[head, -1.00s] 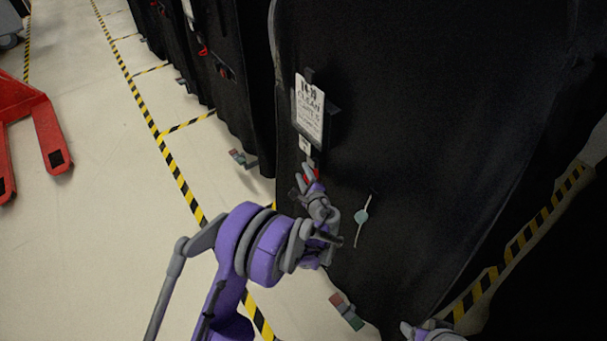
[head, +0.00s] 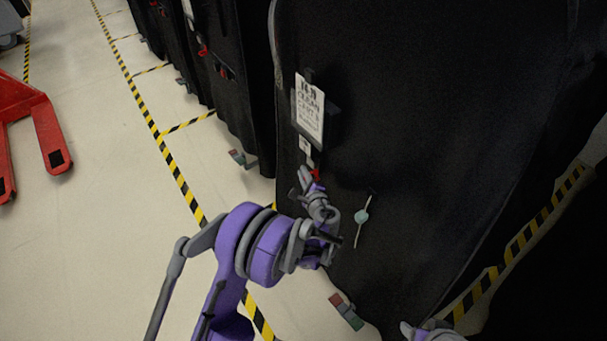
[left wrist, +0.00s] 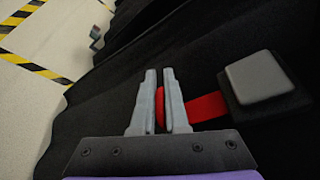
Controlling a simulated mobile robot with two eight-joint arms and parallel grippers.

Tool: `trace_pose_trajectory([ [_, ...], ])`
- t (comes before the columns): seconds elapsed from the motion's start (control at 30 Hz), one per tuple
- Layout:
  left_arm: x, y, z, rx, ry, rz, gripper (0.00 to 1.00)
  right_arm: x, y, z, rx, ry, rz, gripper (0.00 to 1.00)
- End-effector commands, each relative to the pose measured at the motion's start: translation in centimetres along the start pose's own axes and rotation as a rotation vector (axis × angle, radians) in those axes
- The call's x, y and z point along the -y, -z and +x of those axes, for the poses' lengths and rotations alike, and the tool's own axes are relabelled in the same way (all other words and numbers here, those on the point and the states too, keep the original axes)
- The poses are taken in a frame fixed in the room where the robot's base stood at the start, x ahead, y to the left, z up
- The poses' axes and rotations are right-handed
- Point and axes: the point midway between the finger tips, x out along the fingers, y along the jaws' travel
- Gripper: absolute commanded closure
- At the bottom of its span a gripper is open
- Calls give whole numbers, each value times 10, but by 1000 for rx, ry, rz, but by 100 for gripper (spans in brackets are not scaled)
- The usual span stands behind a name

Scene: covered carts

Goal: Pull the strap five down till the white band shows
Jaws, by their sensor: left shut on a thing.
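In the left wrist view the strap (left wrist: 207,106) comes out of a dark holder with a grey block (left wrist: 257,77) and runs between my fingers. My left gripper (left wrist: 165,113) is shut on the strap; a little red shows past the far finger. Only red shows on the strap. In the head view my left gripper (head: 308,180) partly hides it. A part of my right gripper (head: 408,329) shows at the bottom edge, its jaws unclear.
A pale round disc (head: 361,216) with a thin strip is on the cover, right of my left arm. A red-and-green block (head: 346,312) lies at the cover's foot. More covered carts (head: 228,70) stand behind. A red pallet jack (head: 45,130) stands left, with open floor between.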

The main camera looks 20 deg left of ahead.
Motion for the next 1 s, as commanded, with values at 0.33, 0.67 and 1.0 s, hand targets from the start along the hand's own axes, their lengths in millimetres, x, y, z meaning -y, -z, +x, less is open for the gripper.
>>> trace_pose_trajectory([
  [0.33,0,0,0,0,-1,-1,100,0,0,0,0,0,0,35],
  [0.67,-1,1,0,0,-1,-1,100,0,0,1,0,0,0,35],
  [1.0,-45,28,12,0,-2,1,100,0,-14,43,15,0,0,35],
])
